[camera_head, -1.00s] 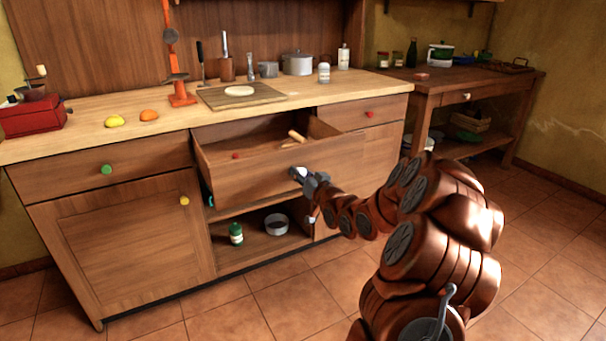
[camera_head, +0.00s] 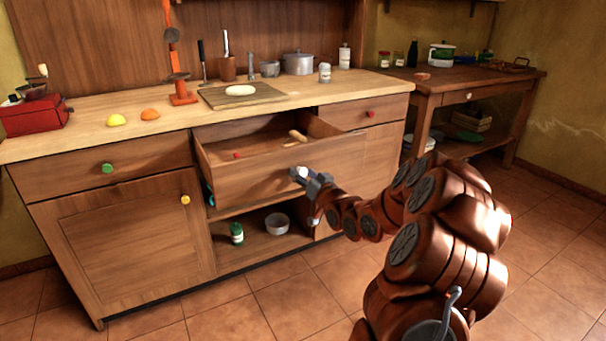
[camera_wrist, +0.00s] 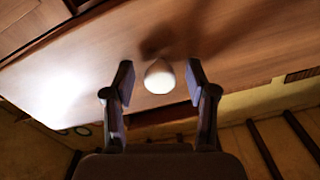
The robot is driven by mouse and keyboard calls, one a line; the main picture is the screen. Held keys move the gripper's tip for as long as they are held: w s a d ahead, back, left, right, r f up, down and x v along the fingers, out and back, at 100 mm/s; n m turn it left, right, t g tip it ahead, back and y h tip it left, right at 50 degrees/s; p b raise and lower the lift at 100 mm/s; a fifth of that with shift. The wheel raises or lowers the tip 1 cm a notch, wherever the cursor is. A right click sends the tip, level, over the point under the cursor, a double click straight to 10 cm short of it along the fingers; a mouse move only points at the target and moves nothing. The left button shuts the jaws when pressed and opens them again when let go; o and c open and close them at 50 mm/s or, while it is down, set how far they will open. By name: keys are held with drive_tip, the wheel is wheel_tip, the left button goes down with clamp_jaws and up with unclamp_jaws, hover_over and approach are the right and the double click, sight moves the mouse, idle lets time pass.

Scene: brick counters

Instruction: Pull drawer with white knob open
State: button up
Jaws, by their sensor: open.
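The drawer (camera_head: 262,179) in the middle of the counter stands pulled out, and its inside shows from above. It holds a wooden roller-like item (camera_head: 297,136) and a small red item (camera_head: 237,155). The white knob (camera_wrist: 159,77) is on the drawer's front face. My gripper (camera_wrist: 160,84) is open, with one finger on each side of the knob and a gap visible on both sides. In the head view my gripper (camera_head: 308,180) is at the drawer front and partly covers the knob.
A drawer with a green knob (camera_head: 107,168) is at left and one with a red knob (camera_head: 370,114) at right, both shut. A cupboard door with a yellow knob (camera_head: 185,200) is shut. Below the open drawer, a shelf holds a green jar (camera_head: 236,233) and a bowl (camera_head: 277,223). The floor in front is clear.

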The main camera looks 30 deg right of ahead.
drive_tip(key=s, duration=1.1)
drive_tip(key=shift+a, duration=0.4)
